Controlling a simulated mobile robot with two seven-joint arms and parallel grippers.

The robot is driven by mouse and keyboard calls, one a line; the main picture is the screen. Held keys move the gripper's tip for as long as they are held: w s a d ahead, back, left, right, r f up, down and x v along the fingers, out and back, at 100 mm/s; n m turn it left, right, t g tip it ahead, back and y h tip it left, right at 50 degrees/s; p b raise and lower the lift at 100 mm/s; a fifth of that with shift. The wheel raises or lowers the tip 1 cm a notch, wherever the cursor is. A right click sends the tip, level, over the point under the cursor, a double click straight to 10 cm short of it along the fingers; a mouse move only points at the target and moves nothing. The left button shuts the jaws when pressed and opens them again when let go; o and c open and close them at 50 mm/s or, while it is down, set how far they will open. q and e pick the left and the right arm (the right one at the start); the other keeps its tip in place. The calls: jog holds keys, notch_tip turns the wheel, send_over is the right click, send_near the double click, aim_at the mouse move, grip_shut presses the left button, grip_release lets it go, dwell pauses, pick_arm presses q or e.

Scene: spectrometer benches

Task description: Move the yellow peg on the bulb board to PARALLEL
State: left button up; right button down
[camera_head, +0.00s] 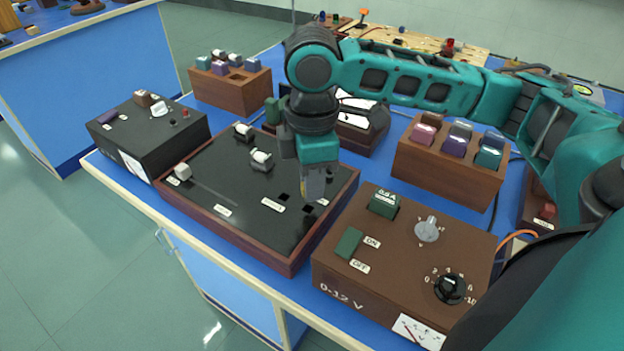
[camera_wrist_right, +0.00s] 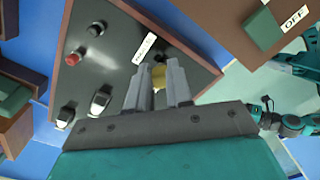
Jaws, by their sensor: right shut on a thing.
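The bulb board is a black panel in a dark red wooden frame (camera_head: 228,241), on the blue bench in the head view. My right gripper (camera_head: 313,190) points down over its right part, near a printed label and dark square holes. In the right wrist view the yellow peg (camera_wrist_right: 158,76) sits between the fingers of my right gripper (camera_wrist_right: 160,80), which is shut on it. The peg's lower end is hard to see, so I cannot tell how it meets the board. The label (camera_wrist_right: 144,48) beside it is too small to read.
A brown 0-12 V supply box (camera_head: 395,255) stands close at the right. A black box (camera_head: 150,135) is at the left. Wooden racks of coloured blocks (camera_head: 230,88) and (camera_head: 450,165) stand behind. A red knob (camera_wrist_right: 72,59) and a black knob (camera_wrist_right: 96,28) rise from the board.

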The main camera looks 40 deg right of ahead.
jog(key=shift+f+b, duration=0.7)
jog(key=shift+f, duration=0.35)
pick_arm(q)
jog(key=shift+w+d+f, duration=0.1)
jog(key=shift+w+d, duration=0.3)
jog(key=shift+d, duration=0.1)
pick_arm(e)
jog(key=shift+f, duration=0.6)
pick_arm(q)
jog(key=shift+a, duration=0.15)
pick_arm(e)
jog(key=c, duration=0.9)
grip_release()
jog(key=shift+c, duration=0.2)
